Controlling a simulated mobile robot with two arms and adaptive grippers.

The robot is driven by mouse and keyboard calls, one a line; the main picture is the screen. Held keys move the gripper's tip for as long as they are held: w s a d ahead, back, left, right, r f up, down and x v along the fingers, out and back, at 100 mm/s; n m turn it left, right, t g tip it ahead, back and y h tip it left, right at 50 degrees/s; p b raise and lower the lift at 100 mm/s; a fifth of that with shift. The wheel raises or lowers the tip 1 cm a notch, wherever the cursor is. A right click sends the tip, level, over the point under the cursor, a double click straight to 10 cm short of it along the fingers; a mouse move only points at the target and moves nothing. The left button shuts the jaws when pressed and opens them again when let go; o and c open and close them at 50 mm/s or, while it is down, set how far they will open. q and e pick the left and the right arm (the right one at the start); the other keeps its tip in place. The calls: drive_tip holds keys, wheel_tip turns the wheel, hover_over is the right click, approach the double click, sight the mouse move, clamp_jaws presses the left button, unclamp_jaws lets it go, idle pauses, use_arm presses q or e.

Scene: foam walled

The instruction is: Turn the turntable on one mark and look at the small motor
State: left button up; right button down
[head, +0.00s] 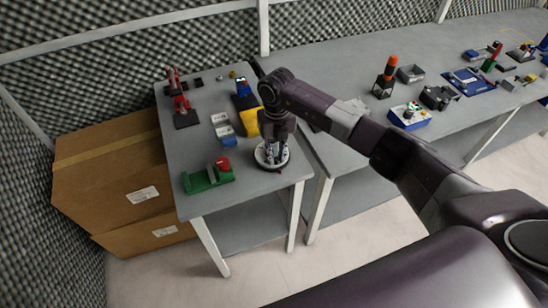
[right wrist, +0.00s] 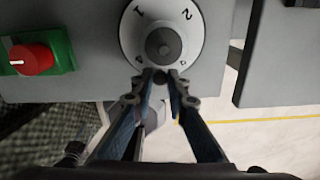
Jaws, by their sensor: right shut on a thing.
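The turntable (head: 273,167) is a pale disc with a dark rim near the front right corner of the left table. In the right wrist view, the turntable (right wrist: 190,48) shows the marks 1 and 2 on its far side and two partly covered marks on its near side. A dark grey round part (right wrist: 163,42) stands at its middle; I cannot tell whether it is the small motor. My right gripper (head: 270,153) is down at the disc. In the right wrist view, the right gripper (right wrist: 161,77) is shut on a small dark peg at the disc's near edge. My left gripper is not in view.
A green block with a red knob (head: 221,165) stands left of the turntable. A yellow object (head: 251,122) and blue-white boxes (head: 223,130) stand behind it. The table's front edge is close. A gap separates the right table, which holds several devices. Cardboard boxes (head: 110,160) stand at left.

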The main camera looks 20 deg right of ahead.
sight(286, 157)
drive_tip(key=shift+w+d+f+n+b, duration=0.1)
drive_tip(key=shift+d+n+b, duration=0.3)
drive_tip(key=shift+n+b, duration=0.5)
drive_tip(key=shift+w+d+r+n+b, duration=0.1)
drive_tip(key=shift+d+n+b, duration=0.25)
drive_tip(key=shift+n+b, duration=0.5)
drive_tip(key=shift+w+d+f+n+b, duration=0.1)
drive_tip(key=shift+d+n+b, duration=0.3)
drive_tip(key=shift+n+b, duration=0.5)
drive_tip(key=shift+w+d+n+b, duration=0.15)
drive_tip(key=shift+d+n+b, duration=0.15)
drive_tip(key=shift+n+b, duration=0.55)
drive_tip(key=shift+w+d+n+b, duration=0.15)
drive_tip(key=shift+d+n+b, duration=0.1)
drive_tip(key=shift+n+b, duration=0.55)
drive_tip(key=shift+w+d+n+b, duration=0.2)
drive_tip(key=shift+n+b, duration=0.4)
drive_tip(key=shift+r, duration=0.2)
drive_tip(key=c, duration=1.9)
unclamp_jaws()
drive_tip(key=shift+r, duration=0.2)
wheel_tip(286, 157, up, 12)
drive_tip(key=shift+f, duration=0.2)
